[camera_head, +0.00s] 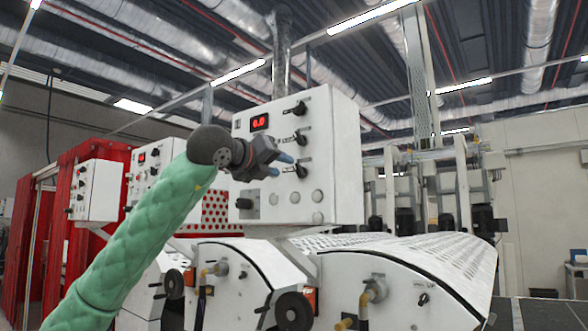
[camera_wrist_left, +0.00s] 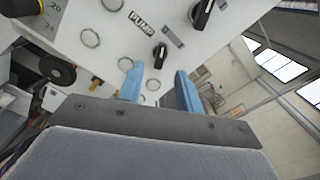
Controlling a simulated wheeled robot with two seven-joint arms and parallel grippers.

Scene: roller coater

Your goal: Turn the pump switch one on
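The white control panel (camera_head: 335,150) has a red digital display and a column of black rotary switches. In the left wrist view, a "PUMP" label (camera_wrist_left: 141,22) is on the panel. A small black switch knob (camera_wrist_left: 160,55) is near it, and a larger black knob (camera_wrist_left: 202,14) is farther up right. I cannot tell which is switch one. My right gripper is not in view.
Round fittings (camera_wrist_left: 90,38) dot the panel beside the knobs. Below the panel are white machine covers with a black handwheel (camera_head: 294,312) and brass-coloured valves (camera_head: 372,291). A similar panel (camera_head: 150,170) stands to the left near red curtains (camera_head: 75,215).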

